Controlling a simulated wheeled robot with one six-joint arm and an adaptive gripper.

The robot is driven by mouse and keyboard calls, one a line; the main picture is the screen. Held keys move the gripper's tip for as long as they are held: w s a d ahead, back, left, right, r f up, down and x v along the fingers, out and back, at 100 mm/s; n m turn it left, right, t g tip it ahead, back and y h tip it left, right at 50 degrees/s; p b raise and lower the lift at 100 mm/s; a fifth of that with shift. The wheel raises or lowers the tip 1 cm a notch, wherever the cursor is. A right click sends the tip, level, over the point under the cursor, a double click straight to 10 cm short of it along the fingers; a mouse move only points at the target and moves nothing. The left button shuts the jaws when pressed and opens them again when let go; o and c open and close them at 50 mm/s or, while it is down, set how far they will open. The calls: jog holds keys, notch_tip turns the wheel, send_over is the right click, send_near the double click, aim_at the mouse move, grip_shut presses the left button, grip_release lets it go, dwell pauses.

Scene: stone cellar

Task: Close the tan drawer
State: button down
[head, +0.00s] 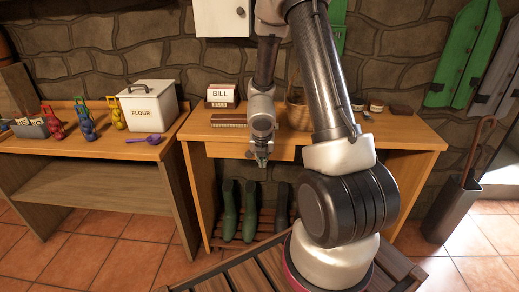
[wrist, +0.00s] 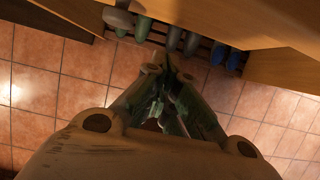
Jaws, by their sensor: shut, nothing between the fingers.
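The tan drawer (head: 228,150) is under the top of the wooden bench, in the middle of the head view. My arm hides part of its front, and how far it stands out is hard to tell. My gripper (head: 261,162) is shut and empty, pointing down at the drawer's front side. Whether it touches the drawer is unclear. In the wrist view my gripper's fingers (wrist: 168,80) come together over the tiled floor, with a tan wooden surface above them.
The bench top (head: 400,130) holds a BILL box (head: 222,95), a brush (head: 229,119) and a basket (head: 297,112). Boots (head: 230,210) stand on a slatted rack below. A left table (head: 85,150) carries a flour bin (head: 148,110). An umbrella stand (head: 450,210) is at right.

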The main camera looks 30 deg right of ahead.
jog(key=v, duration=0.9)
jog(key=shift+r, duration=0.1)
